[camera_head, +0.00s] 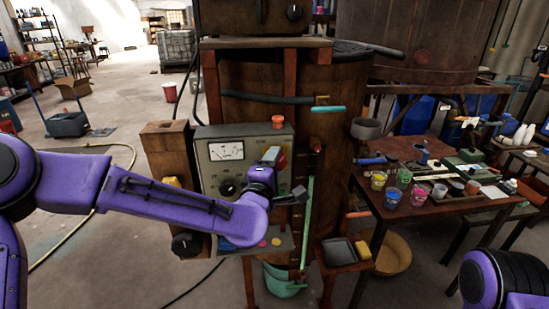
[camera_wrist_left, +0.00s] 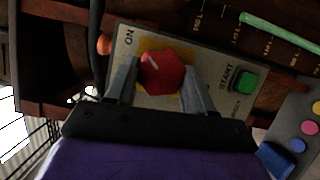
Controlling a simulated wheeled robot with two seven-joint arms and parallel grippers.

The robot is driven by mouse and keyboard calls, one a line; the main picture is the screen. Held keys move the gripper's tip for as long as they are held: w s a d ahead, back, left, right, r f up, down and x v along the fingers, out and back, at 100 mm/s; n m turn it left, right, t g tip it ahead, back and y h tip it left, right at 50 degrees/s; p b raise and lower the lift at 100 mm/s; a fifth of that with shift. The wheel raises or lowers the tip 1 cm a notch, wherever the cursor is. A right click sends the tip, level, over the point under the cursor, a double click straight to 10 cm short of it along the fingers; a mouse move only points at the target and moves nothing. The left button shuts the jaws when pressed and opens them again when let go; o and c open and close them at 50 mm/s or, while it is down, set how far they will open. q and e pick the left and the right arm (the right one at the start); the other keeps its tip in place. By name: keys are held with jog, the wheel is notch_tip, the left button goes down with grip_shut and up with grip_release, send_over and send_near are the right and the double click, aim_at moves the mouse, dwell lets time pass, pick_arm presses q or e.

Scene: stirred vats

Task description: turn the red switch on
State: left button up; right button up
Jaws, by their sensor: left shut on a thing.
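The red switch (camera_wrist_left: 162,72) is a round knob with a pale pointer line, set on a yellow plate on a grey panel. In the wrist view its line slants toward the upper left, and the word ON is printed to its upper left. My left gripper (camera_wrist_left: 160,86) has one grey finger on each side of the knob and is shut on it. In the head view my left gripper (camera_head: 284,174) is at the right edge of the control box (camera_head: 212,150), with a bit of the red switch (camera_head: 282,160) showing. My right gripper is out of view.
A green START button (camera_wrist_left: 243,81) sits beside the switch. The box carries a dial meter (camera_head: 227,151) and an orange-red knob (camera_head: 277,121). A wooden vat (camera_head: 335,100) stands behind. A table (camera_head: 405,150) with paint cups is at the right.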

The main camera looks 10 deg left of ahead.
pick_arm(q)
jog(key=shift+m+p, duration=0.35)
jog(key=shift+m, duration=0.15)
jog(key=shift+g, duration=0.3)
jog(key=o, duration=1)
jog(key=shift+o, duration=0.2)
jog(key=s+b, duration=0.3)
jog(key=s, duration=0.7)
jog(key=shift+s+a, duration=0.25)
jog(key=shift+a, duration=0.1)
